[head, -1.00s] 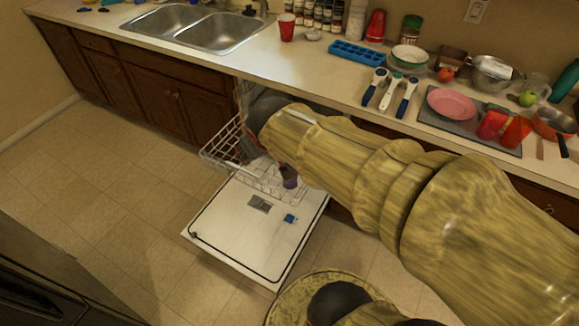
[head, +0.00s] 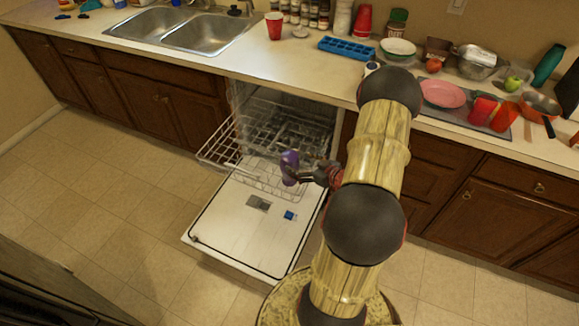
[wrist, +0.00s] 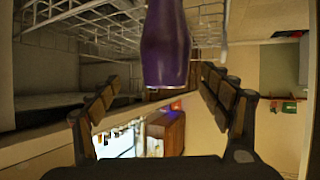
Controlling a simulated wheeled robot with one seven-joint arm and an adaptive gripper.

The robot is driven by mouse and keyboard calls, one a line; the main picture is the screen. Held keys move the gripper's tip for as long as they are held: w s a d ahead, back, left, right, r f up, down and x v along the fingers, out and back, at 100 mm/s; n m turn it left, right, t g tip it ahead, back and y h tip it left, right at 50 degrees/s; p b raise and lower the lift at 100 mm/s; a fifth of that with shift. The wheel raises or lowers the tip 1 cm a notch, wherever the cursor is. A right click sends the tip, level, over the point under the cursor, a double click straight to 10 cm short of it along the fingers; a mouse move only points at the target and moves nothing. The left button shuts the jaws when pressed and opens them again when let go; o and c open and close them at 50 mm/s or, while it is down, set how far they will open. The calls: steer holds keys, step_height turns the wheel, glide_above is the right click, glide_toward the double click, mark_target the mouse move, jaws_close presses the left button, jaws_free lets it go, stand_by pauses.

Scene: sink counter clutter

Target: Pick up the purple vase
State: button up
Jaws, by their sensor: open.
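The purple vase (head: 289,166) is at the open dishwasher, by the front right of its wire rack, above the lowered door. In the wrist view the vase (wrist: 166,45) hangs into the picture from the top, between and beyond the two fingers, and its upper end is cut off. My gripper (head: 303,174) comes at the vase from the right. Its fingers (wrist: 160,95) are spread apart on either side in the wrist view. Whether a finger touches the vase cannot be told.
The pulled-out dishwasher rack (head: 225,150) lies left of and behind the vase. The lowered dishwasher door (head: 240,225) is below. The counter (head: 330,68) above holds a red cup (head: 274,25), a blue tray (head: 346,48) and a pink plate (head: 442,94). The floor at left is clear.

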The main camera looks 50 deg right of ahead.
steer(key=shift+s+a+f+t, duration=0.2)
steer(key=shift+s+f+t, duration=0.1)
steer(key=shift+s+f, duration=0.3)
steer(key=shift+w+f, duration=0.15)
steer(key=shift+w, duration=0.2)
steer(key=b+x, duration=0.1)
steer(key=x, duration=0.2)
steer(key=b+x, duration=0.2)
steer(key=x, duration=0.2)
steer(key=shift+a, duration=0.25)
steer(key=shift+r, duration=0.25)
steer(key=shift+c, duration=0.4)
steer(key=c, duration=1.5)
